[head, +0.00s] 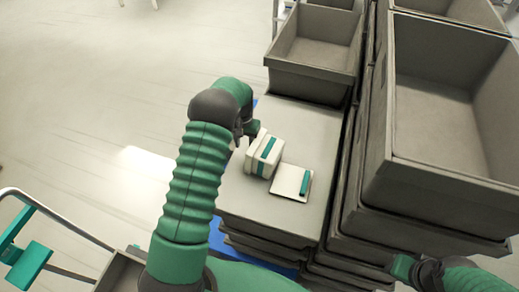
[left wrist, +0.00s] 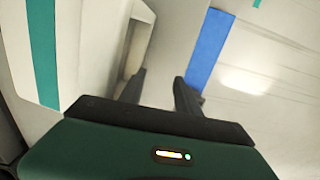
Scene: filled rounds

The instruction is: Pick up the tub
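The tub (head: 252,160), as I take it, is a white block-like container with a teal stripe. It stands on a grey surface (head: 310,130). In the left wrist view its white side with the teal stripe (left wrist: 43,50) fills the left. My left gripper (head: 252,128) is at its far left side, partly hidden by my arm. In the left wrist view the fingers (left wrist: 160,92) are apart, with nothing clearly held; the left finger is close to a pale edge (left wrist: 141,35) on the tub's side. My right gripper (head: 405,268) is at the bottom right, its fingers unclear.
A flat white square item (head: 287,190) with a teal bar lies close to the tub. A grey crate (head: 313,84) stands behind, and a large deep crate (head: 440,170) stands on a stack at the right. Open floor (head: 80,110) is at the left.

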